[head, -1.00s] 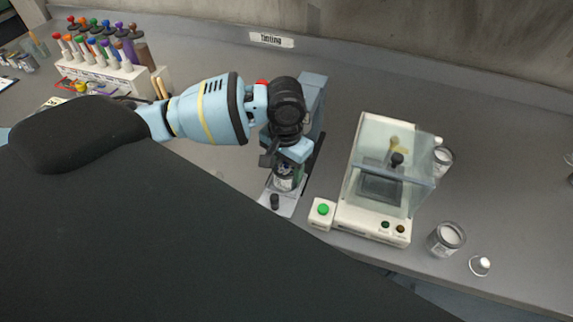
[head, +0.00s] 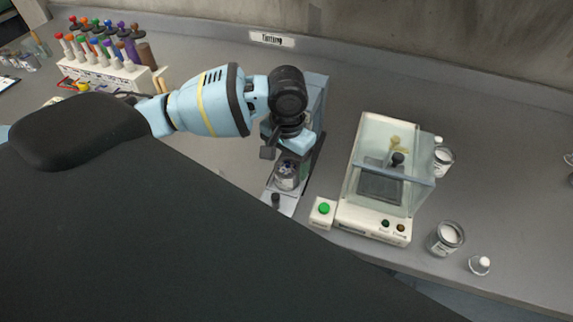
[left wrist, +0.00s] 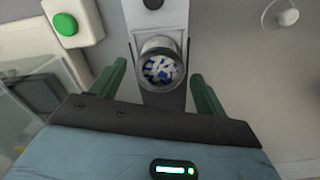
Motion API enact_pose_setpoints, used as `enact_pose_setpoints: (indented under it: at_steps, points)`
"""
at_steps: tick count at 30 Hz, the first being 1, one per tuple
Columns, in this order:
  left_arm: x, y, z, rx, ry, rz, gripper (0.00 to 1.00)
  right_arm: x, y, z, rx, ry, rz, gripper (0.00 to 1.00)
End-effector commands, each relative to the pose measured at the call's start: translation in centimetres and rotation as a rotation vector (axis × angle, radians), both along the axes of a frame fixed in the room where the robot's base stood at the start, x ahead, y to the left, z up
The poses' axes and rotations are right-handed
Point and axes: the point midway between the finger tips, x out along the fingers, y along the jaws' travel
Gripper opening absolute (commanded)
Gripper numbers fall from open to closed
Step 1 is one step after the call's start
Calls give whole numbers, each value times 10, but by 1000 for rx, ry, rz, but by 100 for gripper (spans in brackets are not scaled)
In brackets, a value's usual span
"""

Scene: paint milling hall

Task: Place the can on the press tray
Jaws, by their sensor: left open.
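The can (head: 286,177) is a small grey, round can with a dark label. It stands upright on the press tray (head: 283,206), a narrow light metal plate in front of the blue press (head: 315,98). In the left wrist view the can (left wrist: 160,66) shows a blue-and-white patterned top and sits on the tray (left wrist: 157,18). My left gripper (head: 283,148) is open just behind and above the can. In the left wrist view its two green fingers (left wrist: 158,72) are spread on either side of the can, with gaps. My right gripper is not seen.
A glass-sided balance (head: 385,185) stands right of the press, with a green-button box (head: 323,210) between them. Glass jars (head: 446,238) stand farther right. A rack of coloured bottles (head: 115,72) is at the back left. The bench at the far right is mostly clear.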

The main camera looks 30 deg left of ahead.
Motion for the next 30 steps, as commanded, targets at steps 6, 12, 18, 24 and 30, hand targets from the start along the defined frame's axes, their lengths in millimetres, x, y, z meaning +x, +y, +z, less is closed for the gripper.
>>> enact_pose_setpoints:
  at_steps: [6,12,18,24,30]
  points:
    - [1,0,51,-1,-10,-1,75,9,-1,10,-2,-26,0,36]
    - [0,-1,83,-1,-6,0,75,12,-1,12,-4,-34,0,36]
    - [0,-1,98,-1,-2,0,75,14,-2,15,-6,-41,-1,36]
    - [0,0,100,-1,1,0,75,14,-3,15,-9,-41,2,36]
    - [0,0,100,-1,0,0,75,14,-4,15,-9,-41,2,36]
